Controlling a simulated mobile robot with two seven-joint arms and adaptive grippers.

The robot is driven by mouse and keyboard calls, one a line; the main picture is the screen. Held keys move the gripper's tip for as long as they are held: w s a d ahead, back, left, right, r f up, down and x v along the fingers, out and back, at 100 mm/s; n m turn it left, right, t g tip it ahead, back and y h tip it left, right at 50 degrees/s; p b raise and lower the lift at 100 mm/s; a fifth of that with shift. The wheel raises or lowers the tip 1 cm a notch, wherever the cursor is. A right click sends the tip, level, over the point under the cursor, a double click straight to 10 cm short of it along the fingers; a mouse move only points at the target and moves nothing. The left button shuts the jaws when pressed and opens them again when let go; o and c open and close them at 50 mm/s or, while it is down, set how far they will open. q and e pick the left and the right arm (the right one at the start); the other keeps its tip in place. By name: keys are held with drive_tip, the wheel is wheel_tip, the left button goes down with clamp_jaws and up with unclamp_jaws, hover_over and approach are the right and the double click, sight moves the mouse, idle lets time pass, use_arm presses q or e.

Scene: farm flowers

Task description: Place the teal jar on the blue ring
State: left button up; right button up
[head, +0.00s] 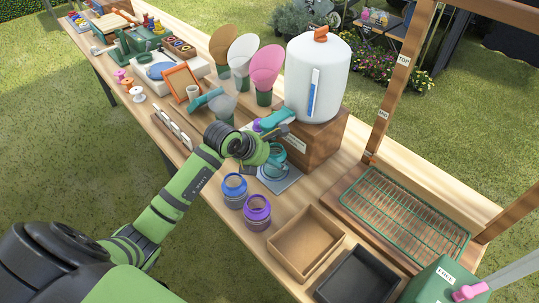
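The teal jar (276,158) stands below the spout side of a large white dispenser, over a small grey mat (290,181). A blue curved edge shows at the jar's foot; I cannot tell for sure whether it is the blue ring or whether the jar rests on it. My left gripper (265,151) is at the jar's left side and hides part of it. Its fingers are too small and covered to tell whether they are closed on the jar. My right gripper is not in view.
A blue jar (234,187) and a purple jar (257,211) stand just in front of the mat. The white dispenser (318,78) sits on a wooden block (318,143) behind. A wooden tray (305,243), a black tray (358,278) and a wire rack (405,215) lie to the right.

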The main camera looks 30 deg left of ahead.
use_arm(q)
drive_tip(key=shift+r, duration=0.1)
drive_tip(key=b+v, duration=0.1)
drive_tip(key=v, duration=1.1)
